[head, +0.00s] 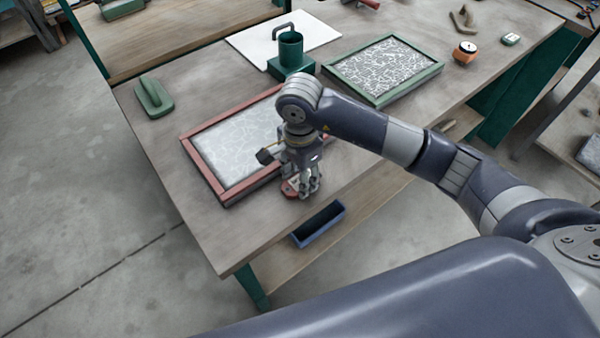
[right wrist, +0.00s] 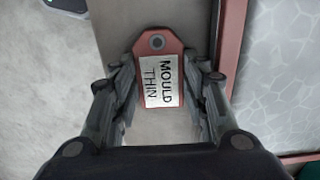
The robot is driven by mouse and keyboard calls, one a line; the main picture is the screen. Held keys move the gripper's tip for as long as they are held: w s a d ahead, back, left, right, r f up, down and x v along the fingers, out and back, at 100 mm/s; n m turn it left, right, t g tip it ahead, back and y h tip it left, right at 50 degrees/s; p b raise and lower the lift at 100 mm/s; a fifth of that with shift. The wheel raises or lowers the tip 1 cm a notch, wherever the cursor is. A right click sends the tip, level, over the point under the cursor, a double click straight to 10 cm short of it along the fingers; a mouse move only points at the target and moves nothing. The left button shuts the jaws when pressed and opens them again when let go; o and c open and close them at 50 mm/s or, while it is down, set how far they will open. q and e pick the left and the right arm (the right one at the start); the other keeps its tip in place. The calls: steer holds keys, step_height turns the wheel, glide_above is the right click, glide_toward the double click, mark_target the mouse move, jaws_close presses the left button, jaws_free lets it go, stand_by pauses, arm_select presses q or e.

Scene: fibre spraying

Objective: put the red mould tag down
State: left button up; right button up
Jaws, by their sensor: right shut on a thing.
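The red mould tag (head: 291,188) has a hole at one end and a white label reading "MOULD THIN", clear in the right wrist view (right wrist: 160,82). My right gripper (head: 303,189) is shut on the tag, with a finger along each side of it in the right wrist view (right wrist: 162,88). The tag is low over the worktable's front strip, just in front of the red-framed mould (head: 205,174). I cannot tell whether it touches the tabletop. My left gripper is not in view.
A green-framed mould (head: 437,71), a green cup on a block (head: 290,55) and a white sheet (head: 250,48) lie farther back on the worktable (head: 160,185). A green float (head: 154,99) is at left. A blue bin (head: 319,224) sits on the lower shelf.

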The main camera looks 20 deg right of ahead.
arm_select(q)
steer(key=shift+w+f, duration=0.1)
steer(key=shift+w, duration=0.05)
arm_select(e)
steer(key=shift+f, duration=0.2)
steer(key=o, duration=0.6)
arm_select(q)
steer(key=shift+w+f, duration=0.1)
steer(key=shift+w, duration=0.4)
arm_select(e)
steer(key=shift+r, duration=0.1)
steer(key=shift+r, duration=0.2)
steer(key=shift+w+r, duration=0.1)
steer(key=shift+r, duration=0.2)
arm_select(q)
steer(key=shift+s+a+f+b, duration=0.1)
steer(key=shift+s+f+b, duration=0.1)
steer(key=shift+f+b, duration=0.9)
arm_select(e)
steer(key=shift+r, duration=5.65)
